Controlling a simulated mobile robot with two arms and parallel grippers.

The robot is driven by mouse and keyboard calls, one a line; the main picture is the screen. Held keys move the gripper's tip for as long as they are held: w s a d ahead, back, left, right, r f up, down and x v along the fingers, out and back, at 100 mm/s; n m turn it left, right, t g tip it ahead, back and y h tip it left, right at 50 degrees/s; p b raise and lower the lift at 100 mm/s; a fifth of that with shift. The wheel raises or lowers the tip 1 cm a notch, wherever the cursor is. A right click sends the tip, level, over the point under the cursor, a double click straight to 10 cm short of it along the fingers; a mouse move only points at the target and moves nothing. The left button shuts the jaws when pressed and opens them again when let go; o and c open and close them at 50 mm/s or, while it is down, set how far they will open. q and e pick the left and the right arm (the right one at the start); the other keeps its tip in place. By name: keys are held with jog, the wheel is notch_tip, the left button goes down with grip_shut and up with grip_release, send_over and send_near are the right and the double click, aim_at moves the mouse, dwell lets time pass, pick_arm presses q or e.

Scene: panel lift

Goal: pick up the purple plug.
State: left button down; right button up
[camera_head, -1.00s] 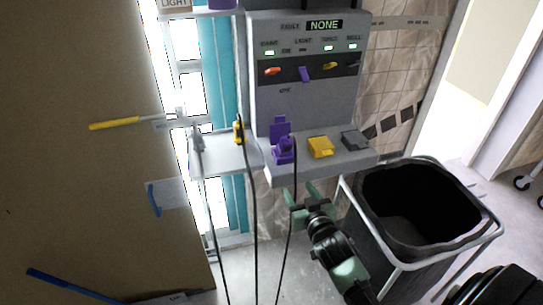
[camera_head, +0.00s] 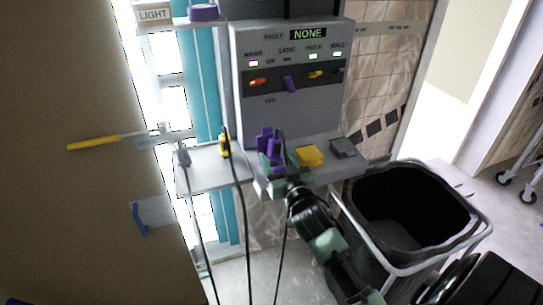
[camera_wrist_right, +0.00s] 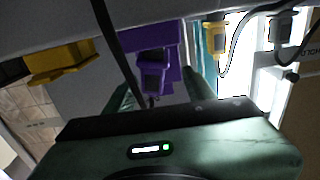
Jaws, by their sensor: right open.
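The purple plug (camera_head: 275,154) sits on the ledge of the grey panel, in front of a purple upright piece (camera_head: 264,136). My right gripper (camera_head: 285,175) is open just below and in front of the plug. In the wrist view its green fingers (camera_wrist_right: 159,84) lie on either side of the plug's lower end; I cannot tell whether they touch it. My left gripper is not in view.
A yellow block (camera_head: 310,156) and a grey block (camera_head: 343,148) are right of the plug on the ledge. A yellow plug (camera_head: 225,142) stands on the shelf (camera_head: 205,178) to the left. Black cables hang down. A black-lined bin (camera_head: 400,205) stands at right.

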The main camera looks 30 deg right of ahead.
aim_at(273, 153)
jog(key=x, duration=0.3)
jog(key=shift+w+d+f, duration=0.1)
jog(key=shift+w, duration=0.2)
jog(key=shift+c, duration=0.6)
grip_shut()
